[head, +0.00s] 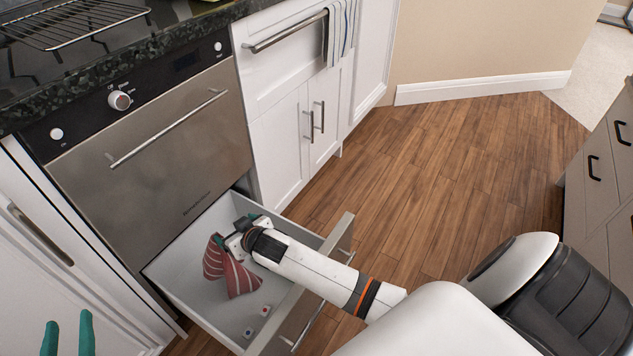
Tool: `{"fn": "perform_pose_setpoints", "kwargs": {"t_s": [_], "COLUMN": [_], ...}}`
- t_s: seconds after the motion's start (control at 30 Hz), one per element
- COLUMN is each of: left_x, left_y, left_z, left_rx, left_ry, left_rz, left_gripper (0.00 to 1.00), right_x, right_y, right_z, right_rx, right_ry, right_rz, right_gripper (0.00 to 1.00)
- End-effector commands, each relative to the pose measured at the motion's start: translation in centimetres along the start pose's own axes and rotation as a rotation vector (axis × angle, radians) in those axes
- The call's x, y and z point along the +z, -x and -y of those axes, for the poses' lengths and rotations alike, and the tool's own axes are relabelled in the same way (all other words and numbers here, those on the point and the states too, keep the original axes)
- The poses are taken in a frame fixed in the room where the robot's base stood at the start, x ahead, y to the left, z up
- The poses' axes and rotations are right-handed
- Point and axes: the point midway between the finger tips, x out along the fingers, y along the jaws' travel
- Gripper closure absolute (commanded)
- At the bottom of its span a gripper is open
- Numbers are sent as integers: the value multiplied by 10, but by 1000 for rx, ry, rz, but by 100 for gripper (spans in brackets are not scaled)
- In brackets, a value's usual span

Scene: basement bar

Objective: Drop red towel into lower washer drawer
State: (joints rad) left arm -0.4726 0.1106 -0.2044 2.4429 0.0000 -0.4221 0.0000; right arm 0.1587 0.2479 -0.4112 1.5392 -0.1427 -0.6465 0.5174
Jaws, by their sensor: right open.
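The red striped towel (230,274) is inside the open lower washer drawer (185,275), bunched up with its lower part at the drawer floor. My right gripper (236,230) reaches into the drawer from the right, at the top of the towel. Its jaws are open; whether a finger touches the towel is hard to tell. The gripper and wrist hide part of the towel and drawer. My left gripper (68,338) shows at the bottom left as two green fingers, apart with nothing between them.
Two small white items with coloured marks (266,310) lie in the drawer. The steel appliance front (160,150) stands above it. The drawer front (300,300) lies under my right forearm. A striped cloth (341,30) hangs on a handle. Wooden floor (430,180) is clear beyond.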

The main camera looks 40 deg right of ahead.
Motion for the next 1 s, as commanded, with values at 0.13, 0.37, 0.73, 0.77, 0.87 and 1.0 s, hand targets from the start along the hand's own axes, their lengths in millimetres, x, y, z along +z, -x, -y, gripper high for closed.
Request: {"fn": "perform_pose_setpoints", "kwargs": {"t_s": [0.13, 0.37, 0.73, 0.77, 0.87, 1.0], "left_x": [-15, -35, -66, -68, -76, -86], "left_y": [4, 11, 30, 32, 38, 49], "left_z": [-3, -6, -11, -12, -13, -15], "left_rx": [7, 15, 27, 29, 33, 38], "left_ry": [-2, -3, -3, -3, -2, -2], "left_rz": [-105, -239, -458, -475, -534, -616], "left_gripper": [64, 64, 64, 64, 64, 64], "right_x": [2, 3, 4, 4, 4, 5], "right_y": [2, 4, 6, 6, 7, 8], "right_z": [0, 0, 0, 0, 0, 0], "right_rx": [0, 0, 0, 0, 0, 0], "right_ry": [0, 0, 0, 0, 0, 0], "right_rz": [-9, -22, -44, -46, -51, -59], "right_gripper": [13, 13, 13, 13, 13, 13]}}
